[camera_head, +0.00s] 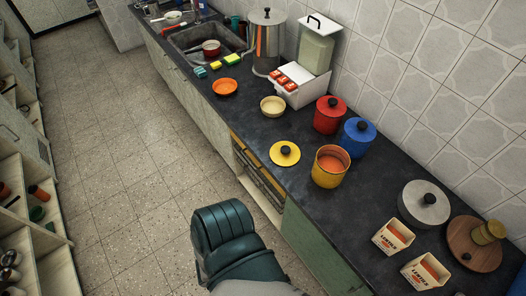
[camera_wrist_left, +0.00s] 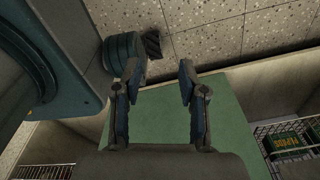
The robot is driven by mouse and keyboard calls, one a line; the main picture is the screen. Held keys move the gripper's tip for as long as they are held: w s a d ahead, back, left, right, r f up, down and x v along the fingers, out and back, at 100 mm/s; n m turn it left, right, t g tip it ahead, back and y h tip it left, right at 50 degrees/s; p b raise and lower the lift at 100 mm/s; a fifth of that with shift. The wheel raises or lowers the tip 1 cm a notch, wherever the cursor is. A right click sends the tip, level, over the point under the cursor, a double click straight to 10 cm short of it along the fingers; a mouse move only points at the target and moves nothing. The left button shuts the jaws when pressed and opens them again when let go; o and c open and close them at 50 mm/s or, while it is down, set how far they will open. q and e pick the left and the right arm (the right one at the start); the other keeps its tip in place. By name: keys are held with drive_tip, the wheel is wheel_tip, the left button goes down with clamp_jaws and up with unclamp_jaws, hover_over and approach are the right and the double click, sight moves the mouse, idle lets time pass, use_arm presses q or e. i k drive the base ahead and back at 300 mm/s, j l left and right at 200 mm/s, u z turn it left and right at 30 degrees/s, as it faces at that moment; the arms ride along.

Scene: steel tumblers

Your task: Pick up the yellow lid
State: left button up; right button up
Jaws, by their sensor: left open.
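The yellow lid (camera_head: 285,153) lies flat on the dark counter near its front edge, black knob up. The yellow canister (camera_head: 329,174) stands open just to its right, with an orange inside. My left gripper (camera_wrist_left: 158,78) shows only in the left wrist view, with its two fingers apart and nothing between them. It is in front of a green cabinet panel (camera_wrist_left: 165,120), with the tiled floor beyond. The lid is not in the wrist view. My right gripper is in neither view.
Behind the lid stand a lidded red canister (camera_head: 328,115) and a lidded blue canister (camera_head: 357,137). A cream bowl (camera_head: 273,106) and an orange dish (camera_head: 225,87) sit farther up the counter. A grey lidded pot (camera_head: 424,204) is at the right. Bare counter (camera_head: 245,120) lies left of the lid.

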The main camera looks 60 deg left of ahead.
sight(284, 153)
drive_tip(key=u, duration=1.8)
